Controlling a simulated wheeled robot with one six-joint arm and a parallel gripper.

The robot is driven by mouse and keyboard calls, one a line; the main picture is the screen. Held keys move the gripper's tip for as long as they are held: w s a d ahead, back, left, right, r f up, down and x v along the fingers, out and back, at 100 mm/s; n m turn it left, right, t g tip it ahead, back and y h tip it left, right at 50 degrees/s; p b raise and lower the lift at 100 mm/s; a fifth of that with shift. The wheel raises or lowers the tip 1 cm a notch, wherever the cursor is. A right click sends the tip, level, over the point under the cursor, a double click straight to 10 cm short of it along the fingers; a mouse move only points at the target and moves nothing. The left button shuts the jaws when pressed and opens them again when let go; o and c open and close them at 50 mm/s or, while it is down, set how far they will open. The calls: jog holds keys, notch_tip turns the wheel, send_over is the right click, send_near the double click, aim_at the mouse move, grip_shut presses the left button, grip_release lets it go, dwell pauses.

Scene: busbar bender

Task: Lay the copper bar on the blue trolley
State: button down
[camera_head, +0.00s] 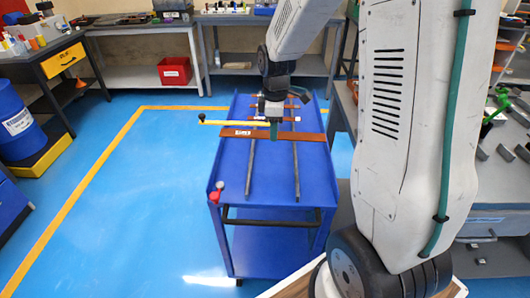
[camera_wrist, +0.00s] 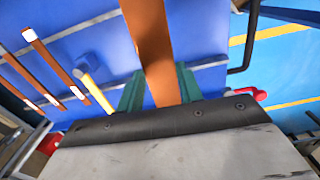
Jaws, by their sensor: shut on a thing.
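The copper bar (camera_head: 306,136) is a wide, flat, orange-brown strip with a pale label near its left end in the head view. It lies crosswise over the blue trolley (camera_head: 260,193). My gripper (camera_head: 274,130) is shut on the bar near its middle. In the wrist view the copper bar (camera_wrist: 149,45) runs between the green fingers of my gripper (camera_wrist: 160,92). The bar looks level, above or on the two dark rails of the trolley top. I cannot tell whether it touches them.
Narrower copper bars (camera_wrist: 60,68) lie across the rails farther back. A yellow-handled tool (camera_head: 222,123) lies just behind the held bar. A red knob (camera_head: 220,185) sits at the trolley's near left corner. Open blue floor (camera_head: 150,190) is to the left; a cluttered bench is right.

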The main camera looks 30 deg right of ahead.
jog(key=shift+d+f, duration=0.15)
notch_tip(320, 180, down, 9)
jog(key=shift+f, duration=0.2)
jog(key=shift+f, duration=0.1)
dwell(0.3)
jog(key=shift+f, duration=0.35)
jog(key=c, duration=0.9)
grip_release()
